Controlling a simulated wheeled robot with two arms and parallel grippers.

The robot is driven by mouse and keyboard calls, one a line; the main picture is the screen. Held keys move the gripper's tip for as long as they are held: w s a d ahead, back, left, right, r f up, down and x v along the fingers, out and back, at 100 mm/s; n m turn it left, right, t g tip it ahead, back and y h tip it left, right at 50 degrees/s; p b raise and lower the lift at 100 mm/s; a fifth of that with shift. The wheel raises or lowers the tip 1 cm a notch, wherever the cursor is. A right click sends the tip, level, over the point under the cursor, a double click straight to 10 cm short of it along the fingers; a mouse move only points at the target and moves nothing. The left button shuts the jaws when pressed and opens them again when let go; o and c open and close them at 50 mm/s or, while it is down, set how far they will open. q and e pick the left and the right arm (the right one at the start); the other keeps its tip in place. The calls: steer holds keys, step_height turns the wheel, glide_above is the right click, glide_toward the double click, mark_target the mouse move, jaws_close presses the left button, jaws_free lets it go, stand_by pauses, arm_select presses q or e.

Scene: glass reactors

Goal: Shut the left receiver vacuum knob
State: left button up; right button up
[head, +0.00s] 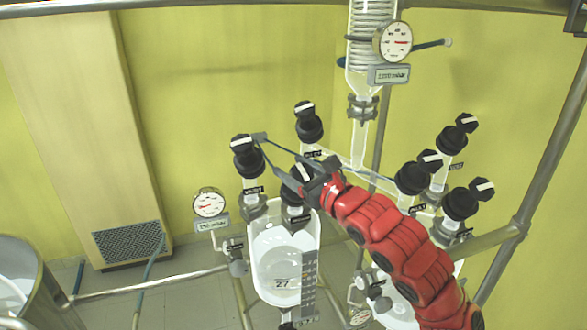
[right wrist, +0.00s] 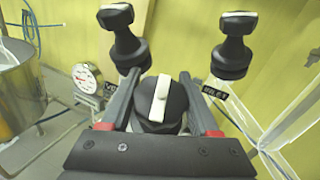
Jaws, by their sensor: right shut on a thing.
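My right gripper (head: 301,171) comes in on the red arm from the lower right. It is shut on a black knob (head: 297,187) with a white bar, above the left glass receiver (head: 268,262). In the right wrist view, the fingers (right wrist: 158,82) stand on both sides of this knob (right wrist: 160,98), whose white bar runs roughly up the picture. Its label is too small to read, so I cannot tell which function it has. Two more black knobs stand behind it, a left one (head: 246,157) and a far one (head: 309,124). My left gripper is not in view.
Several similar black knobs (head: 465,200) stand at the right. A gauge (head: 209,203) sits left of the receiver, and another gauge (head: 396,41) hangs above by the coil condenser. Metal frame pipes (head: 519,220) run at the right. A steel vessel (head: 38,277) stands lower left.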

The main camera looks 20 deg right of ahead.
steer(key=c, duration=0.4)
steer(key=shift+h, duration=0.3)
